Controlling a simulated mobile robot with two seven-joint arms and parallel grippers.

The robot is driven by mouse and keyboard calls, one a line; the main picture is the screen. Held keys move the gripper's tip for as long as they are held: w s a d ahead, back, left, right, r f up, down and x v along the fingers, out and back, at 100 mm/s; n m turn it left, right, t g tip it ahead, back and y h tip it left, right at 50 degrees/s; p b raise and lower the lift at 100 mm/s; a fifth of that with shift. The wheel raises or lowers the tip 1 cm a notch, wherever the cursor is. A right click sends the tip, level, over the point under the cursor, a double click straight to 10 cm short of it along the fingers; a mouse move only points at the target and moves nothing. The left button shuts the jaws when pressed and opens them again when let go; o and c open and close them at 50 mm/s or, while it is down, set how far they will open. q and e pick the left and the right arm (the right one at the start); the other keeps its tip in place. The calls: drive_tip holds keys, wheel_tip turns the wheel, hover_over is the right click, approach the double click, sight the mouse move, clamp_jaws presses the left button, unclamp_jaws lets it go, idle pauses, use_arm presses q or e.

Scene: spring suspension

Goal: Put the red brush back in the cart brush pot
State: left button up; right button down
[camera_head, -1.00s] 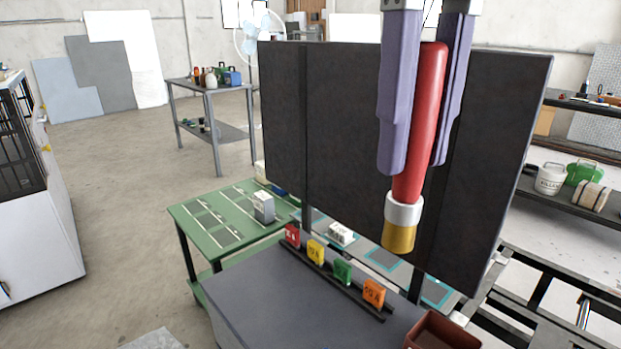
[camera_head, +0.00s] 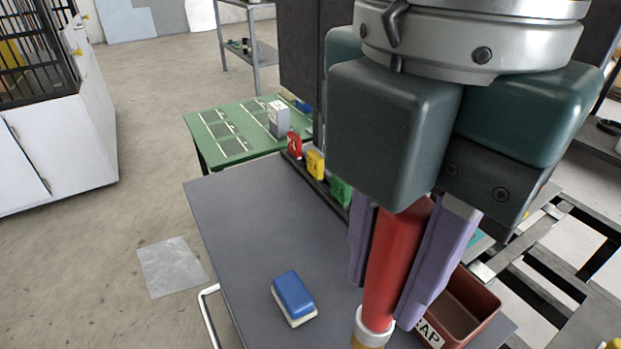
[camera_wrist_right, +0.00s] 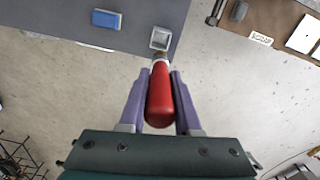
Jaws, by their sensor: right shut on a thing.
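My right gripper (camera_head: 405,260) is shut on the red brush (camera_head: 392,265), with a purple finger on each side of its red handle. The brush hangs with its pale collar and yellow end downward. In the right wrist view, the brush (camera_wrist_right: 159,95) points toward a small square grey pot (camera_wrist_right: 160,39) at the cart's corner. Its far end overlaps the pot's near edge there; I cannot tell whether it touches. The pot does not show in the head view. My left gripper is not in view.
A green table (camera_head: 228,128) stands behind. Open floor lies left of the cart.

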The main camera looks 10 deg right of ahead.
wheel_tip(320, 180, down, 19)
drive_tip(key=b, duration=0.5)
drive_tip(key=shift+d+r, duration=0.1)
drive_tip(key=c, duration=0.6)
unclamp_jaws()
